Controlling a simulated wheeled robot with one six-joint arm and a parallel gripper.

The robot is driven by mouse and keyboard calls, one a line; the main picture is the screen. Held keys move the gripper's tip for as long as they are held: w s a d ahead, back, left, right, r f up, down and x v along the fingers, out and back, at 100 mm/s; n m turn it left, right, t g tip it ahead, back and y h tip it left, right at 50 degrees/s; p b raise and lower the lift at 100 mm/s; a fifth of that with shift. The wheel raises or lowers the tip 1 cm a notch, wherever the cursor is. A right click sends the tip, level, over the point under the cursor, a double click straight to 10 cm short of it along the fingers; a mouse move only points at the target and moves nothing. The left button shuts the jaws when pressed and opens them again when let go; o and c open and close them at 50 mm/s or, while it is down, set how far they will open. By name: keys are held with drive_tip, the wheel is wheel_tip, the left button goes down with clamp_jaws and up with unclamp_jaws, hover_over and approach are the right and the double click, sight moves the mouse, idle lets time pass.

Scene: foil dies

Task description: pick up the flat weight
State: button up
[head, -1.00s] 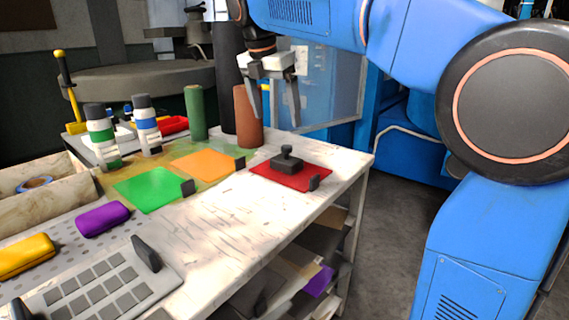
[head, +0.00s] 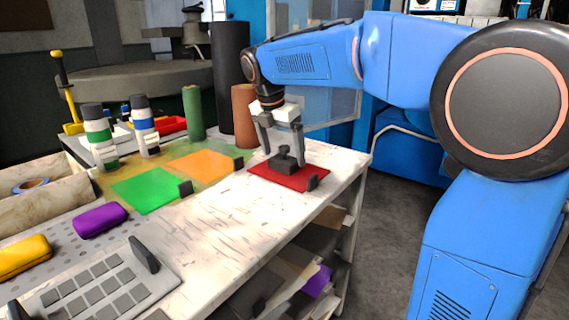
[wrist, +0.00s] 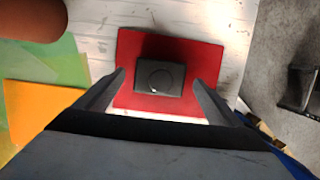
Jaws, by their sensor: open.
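The flat weight (head: 285,161) is a dark grey block with a small knob on top. It sits on a red square mat (head: 303,178) near the right end of the workbench. In the wrist view the weight (wrist: 159,79) shows from above, with a round outline on its top, on the red mat (wrist: 190,55). My gripper (head: 283,160) is open around the upper part of the weight, one finger to each side. In the wrist view the fingers of my gripper (wrist: 160,85) stand apart from it, with the weight between and slightly beyond the tips.
A green sheet (head: 148,189) and an orange sheet (head: 203,164) lie to the left. A brown roll (head: 243,117) and a green roll (head: 193,113) stand behind.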

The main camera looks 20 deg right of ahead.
drive_tip(key=shift+x, duration=0.8)
drive_tip(key=shift+c, duration=0.3)
drive_tip(key=shift+r, duration=0.1)
drive_tip(key=c, duration=2.1)
